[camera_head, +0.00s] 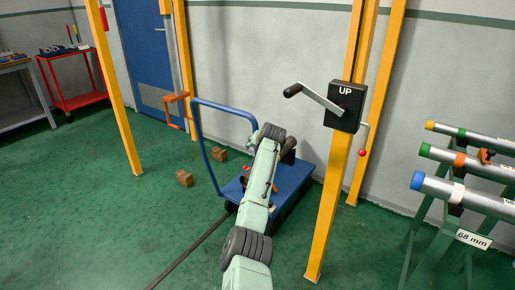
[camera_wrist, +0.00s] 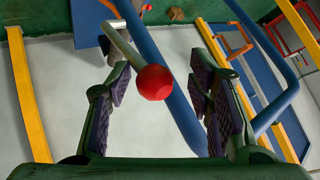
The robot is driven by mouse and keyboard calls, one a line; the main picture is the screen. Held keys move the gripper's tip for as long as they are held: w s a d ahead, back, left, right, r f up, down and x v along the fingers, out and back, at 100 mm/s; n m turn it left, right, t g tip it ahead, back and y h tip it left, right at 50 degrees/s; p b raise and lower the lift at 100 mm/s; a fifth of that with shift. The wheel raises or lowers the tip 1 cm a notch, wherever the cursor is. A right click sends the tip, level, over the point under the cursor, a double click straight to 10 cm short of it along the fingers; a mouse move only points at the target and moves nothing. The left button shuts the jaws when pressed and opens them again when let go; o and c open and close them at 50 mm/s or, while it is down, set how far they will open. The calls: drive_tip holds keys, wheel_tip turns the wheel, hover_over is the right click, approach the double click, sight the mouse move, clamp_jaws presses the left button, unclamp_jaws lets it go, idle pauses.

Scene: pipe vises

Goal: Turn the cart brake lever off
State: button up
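The brake lever is a grey rod (camera_wrist: 122,42) with a red ball knob (camera_wrist: 154,82) in the wrist view. My gripper (camera_wrist: 160,88) is open, with one finger on each side of the knob. The knob appears between the fingers, with visible gaps to both pads, and neither finger is seen touching it. In the head view, the blue cart (camera_head: 292,190) stands on the green floor behind my arm, its tall blue handle (camera_head: 206,150) to the left. My arm hides much of the cart, and the lever cannot be made out clearly there.
Blue handle tubes (camera_wrist: 262,45) pass close to my gripper in the wrist view. Yellow posts (camera_head: 335,180) and a black crank box marked UP (camera_head: 346,104) stand right of the cart. Pipes on a green stand (camera_head: 480,199) are farther right. Small wooden blocks (camera_head: 184,178) lie on the floor.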

drive_tip(key=shift+d+f, duration=0.1)
drive_tip(key=shift+d, duration=0.05)
drive_tip(key=shift+s+d+r, duration=0.15)
drive_tip(key=shift+s+r, duration=0.15)
drive_tip(key=shift+s, duration=0.05)
drive_tip(key=v, duration=1.1)
drive_tip(key=shift+f, duration=0.1)
drive_tip(key=shift+c, duration=0.5)
